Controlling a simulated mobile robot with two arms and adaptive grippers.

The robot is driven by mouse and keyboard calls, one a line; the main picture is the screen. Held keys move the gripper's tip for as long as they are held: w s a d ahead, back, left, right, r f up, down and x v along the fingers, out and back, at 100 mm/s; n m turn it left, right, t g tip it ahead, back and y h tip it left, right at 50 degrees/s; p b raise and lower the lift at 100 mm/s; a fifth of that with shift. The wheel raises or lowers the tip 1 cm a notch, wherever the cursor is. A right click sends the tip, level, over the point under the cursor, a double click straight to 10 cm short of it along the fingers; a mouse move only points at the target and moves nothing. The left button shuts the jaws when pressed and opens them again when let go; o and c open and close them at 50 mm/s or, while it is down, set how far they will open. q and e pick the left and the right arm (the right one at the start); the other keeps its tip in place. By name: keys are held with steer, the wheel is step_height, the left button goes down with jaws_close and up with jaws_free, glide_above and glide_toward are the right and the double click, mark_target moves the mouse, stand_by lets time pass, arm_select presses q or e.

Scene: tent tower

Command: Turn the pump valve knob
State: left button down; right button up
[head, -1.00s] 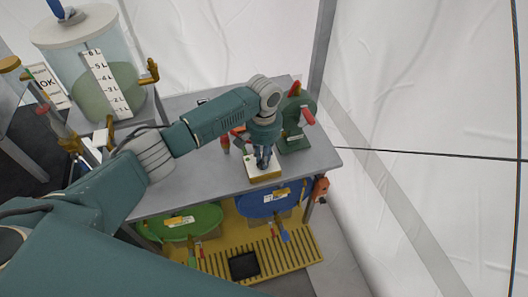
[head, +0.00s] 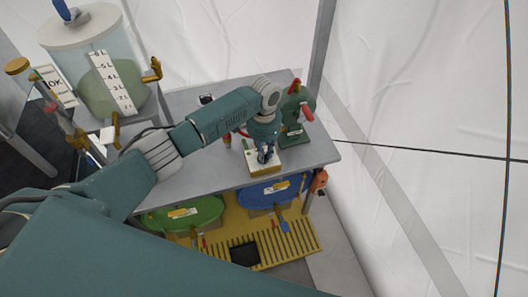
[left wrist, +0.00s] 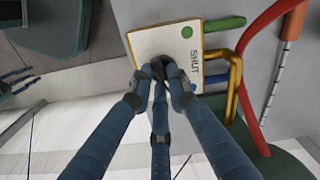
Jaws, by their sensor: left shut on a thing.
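The pump valve is a small box with a white top and yellow sides (head: 276,170) on the grey table. In the left wrist view its white plate (left wrist: 160,42) carries a green dot and the word SHUT. My left gripper (head: 265,157) reaches down onto this box from above.
A green hand pump (head: 293,120) with red parts stands right behind the valve. A clear tank (head: 100,65) with a litre scale stands at the left. Green (head: 180,215) and blue (head: 268,192) round containers sit under the grey table (head: 200,178). White tent fabric is at the right.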

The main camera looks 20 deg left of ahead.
stand_by(0.3)
arm_select(q)
steer(key=c, duration=1.7)
jaws_free()
steer(key=shift+o, duration=0.2)
steer(key=shift+r, duration=0.15)
step_height(320, 180, up, 12)
